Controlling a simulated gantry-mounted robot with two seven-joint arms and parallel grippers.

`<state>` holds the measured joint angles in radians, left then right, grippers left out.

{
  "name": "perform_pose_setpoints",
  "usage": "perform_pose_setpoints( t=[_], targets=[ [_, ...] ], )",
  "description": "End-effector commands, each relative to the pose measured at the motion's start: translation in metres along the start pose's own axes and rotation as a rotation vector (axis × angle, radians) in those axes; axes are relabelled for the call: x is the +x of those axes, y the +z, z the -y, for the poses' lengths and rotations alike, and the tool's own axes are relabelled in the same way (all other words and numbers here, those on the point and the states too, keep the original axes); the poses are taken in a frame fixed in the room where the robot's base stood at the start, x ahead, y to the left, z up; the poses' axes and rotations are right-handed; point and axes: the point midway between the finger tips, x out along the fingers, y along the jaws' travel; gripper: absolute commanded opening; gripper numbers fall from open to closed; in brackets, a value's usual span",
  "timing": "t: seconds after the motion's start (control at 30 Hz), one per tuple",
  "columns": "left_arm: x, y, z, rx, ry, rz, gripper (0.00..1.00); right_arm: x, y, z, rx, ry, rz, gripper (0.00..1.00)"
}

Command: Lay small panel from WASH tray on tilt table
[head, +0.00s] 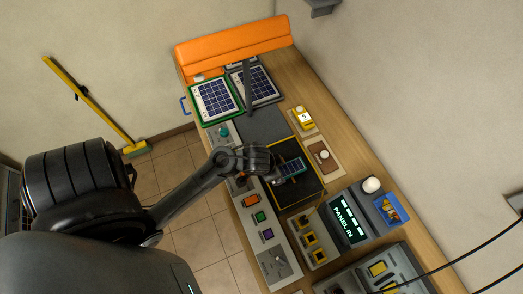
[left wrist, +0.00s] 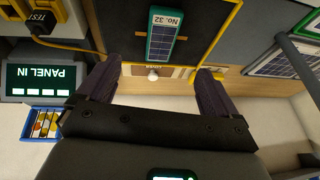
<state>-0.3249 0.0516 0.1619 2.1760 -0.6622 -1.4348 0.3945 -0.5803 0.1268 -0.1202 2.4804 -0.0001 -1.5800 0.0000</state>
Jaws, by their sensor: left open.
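A small panel (head: 291,168) with blue cells and a teal frame lies on the black, yellow-edged tilt table (head: 306,190). In the left wrist view the small panel (left wrist: 161,42) shows a "No. 32" label, and the black table surface (left wrist: 206,25) lies around it. My left gripper (head: 275,166) is close beside the panel in the head view, partly covering the table. In the left wrist view my left gripper (left wrist: 155,88) has its fingers wide apart with nothing between them; the panel is beyond the tips. I cannot make out a WASH label. My right gripper is not in view.
A green-framed tray (head: 240,112) with a large panel and a second large panel (head: 263,88) lie at the far end. A display (head: 347,220) reads "PANEL IN". A round white knob (head: 371,185) and a blue bin (head: 392,209) are at the right. Buttons line the front edge.

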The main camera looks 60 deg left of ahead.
Motion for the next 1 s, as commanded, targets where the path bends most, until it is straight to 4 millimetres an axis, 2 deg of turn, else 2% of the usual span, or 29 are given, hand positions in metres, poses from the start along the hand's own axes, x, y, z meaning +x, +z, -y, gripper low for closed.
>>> perform_pose_setpoints(
  t=[0.2,0.37,0.5,0.8,1.0],
  targets=[
    [-0.048,0.033,-0.037,0.012,0.028,0.035,0.93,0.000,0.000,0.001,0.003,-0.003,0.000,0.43],
    [-0.072,0.050,-0.055,0.003,0.074,0.057,0.93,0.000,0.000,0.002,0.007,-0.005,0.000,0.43],
    [-0.080,0.057,-0.060,-0.003,0.093,0.067,0.93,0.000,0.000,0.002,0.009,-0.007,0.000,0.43],
    [-0.081,0.056,-0.060,-0.004,0.094,0.067,0.93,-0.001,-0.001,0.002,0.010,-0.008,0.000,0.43],
    [-0.101,0.048,-0.058,-0.004,0.093,0.067,0.93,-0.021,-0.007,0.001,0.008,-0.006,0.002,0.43]
  ],
)
